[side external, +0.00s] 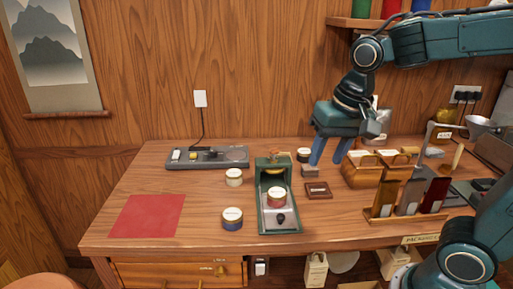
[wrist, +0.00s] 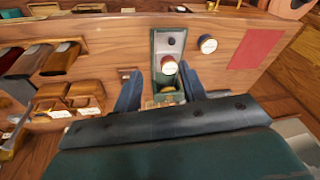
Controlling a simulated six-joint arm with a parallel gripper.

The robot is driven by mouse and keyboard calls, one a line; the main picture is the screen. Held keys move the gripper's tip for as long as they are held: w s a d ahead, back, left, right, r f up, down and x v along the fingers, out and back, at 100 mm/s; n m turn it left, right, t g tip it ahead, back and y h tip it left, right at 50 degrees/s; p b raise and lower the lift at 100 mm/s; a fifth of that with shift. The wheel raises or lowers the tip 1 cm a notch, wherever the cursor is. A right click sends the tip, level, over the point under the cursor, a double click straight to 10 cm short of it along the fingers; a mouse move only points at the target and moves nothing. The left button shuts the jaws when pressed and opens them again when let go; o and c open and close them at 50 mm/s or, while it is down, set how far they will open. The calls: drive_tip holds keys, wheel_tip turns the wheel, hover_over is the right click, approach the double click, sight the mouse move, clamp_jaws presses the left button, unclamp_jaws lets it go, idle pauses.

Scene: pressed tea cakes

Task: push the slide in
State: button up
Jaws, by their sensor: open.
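A green press-like frame (side external: 262,190) stands near the front middle of the table. A grey slide (side external: 281,222) with a dark round knob lies at its front end, inside green side walls. A round tin with a red-brown band and pale lid (side external: 277,197) sits on the slide. In the wrist view the slide (wrist: 171,41) and the banded tin (wrist: 169,66) show beyond the fingers. My gripper (side external: 327,163) is open and empty, above the table behind and right of the green frame. In the wrist view my gripper (wrist: 159,68) has its fingers apart, with the frame's rear between them in the picture.
A blue-banded tin (side external: 232,218) and a pale tin (side external: 234,177) stand left of the frame. A red mat (side external: 146,215) lies at left. A small brown tray (side external: 318,190), a wooden organiser (side external: 378,171) and a packet rack (side external: 410,208) stand at right. A grey device (side external: 206,157) is behind.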

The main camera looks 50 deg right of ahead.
sight(281, 215)
drive_tip(key=w+f+m+g, duration=0.2)
drive_tip(key=w+f+m, duration=0.4)
drive_tip(key=w, duration=0.4)
drive_tip(key=shift+a+f+g, duration=0.15)
drive_tip(key=shift+a+g, duration=0.25)
drive_tip(key=shift+a, duration=0.05)
drive_tip(key=shift+f, duration=0.15)
wheel_tip(281, 215, down, 14)
drive_tip(key=shift+r, duration=0.25)
clamp_jaws()
